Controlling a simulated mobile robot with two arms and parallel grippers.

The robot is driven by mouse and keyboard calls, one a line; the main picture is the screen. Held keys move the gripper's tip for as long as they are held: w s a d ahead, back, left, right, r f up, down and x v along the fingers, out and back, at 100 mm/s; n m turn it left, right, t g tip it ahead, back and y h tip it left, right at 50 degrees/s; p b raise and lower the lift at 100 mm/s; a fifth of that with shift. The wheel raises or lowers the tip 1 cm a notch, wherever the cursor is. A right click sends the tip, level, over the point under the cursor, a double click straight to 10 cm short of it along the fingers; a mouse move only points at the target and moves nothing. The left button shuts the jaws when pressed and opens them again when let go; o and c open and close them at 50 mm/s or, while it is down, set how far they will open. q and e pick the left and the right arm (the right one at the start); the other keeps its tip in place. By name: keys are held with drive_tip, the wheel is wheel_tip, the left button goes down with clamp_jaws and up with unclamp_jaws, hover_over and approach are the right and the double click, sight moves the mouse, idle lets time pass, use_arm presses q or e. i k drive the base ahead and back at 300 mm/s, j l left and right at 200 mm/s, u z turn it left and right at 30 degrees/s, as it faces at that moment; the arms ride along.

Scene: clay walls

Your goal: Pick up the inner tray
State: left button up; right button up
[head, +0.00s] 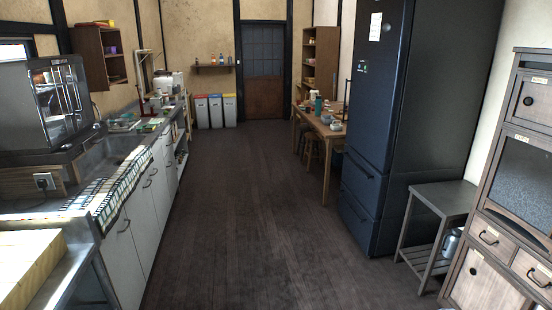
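I cannot make out an inner tray for certain in the head view. A dark box-shaped appliance with a glass door (63,98), perhaps an oven, stands on the counter at the left. Neither of my grippers shows in the head view.
A counter with a sink (112,150) and white cabinets (125,255) runs along the left. A pale yellow block-like thing (28,262) lies at the lower left. A dark fridge (375,120), a metal stand (445,197) and a wooden cabinet (488,285) line the right. The middle floor is clear.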

sight(336, 125)
drive_tip(key=i+u, duration=0.2)
drive_tip(key=i, duration=2)
drive_tip(key=i+z, duration=0.25)
drive_tip(key=i, duration=0.3)
drive_tip(key=i+z, duration=0.3)
drive_tip(key=i, duration=0.2)
drive_tip(key=i+j+z, duration=0.25)
drive_tip(key=i, duration=0.3)
drive_tip(key=i+j+z, duration=0.3)
drive_tip(key=i, duration=0.2)
drive_tip(key=i+j+z, duration=0.2)
drive_tip(key=i+z, duration=0.15)
drive_tip(key=i, duration=0.2)
drive_tip(key=i+j+z, duration=0.1)
drive_tip(key=i+j, duration=0.15)
drive_tip(key=i+j+z, duration=0.1)
drive_tip(key=i+j, duration=0.15)
drive_tip(key=j, duration=0.15)
drive_tip(key=i+j+z, duration=0.1)
drive_tip(key=j, duration=0.25)
drive_tip(key=i+j+z, duration=0.15)
drive_tip(key=i+j, duration=0.2)
drive_tip(key=i+j+z, duration=0.1)
drive_tip(key=j, duration=0.35)
drive_tip(key=i+j+z, duration=0.1)
drive_tip(key=i+j, duration=0.15)
drive_tip(key=j, duration=0.15)
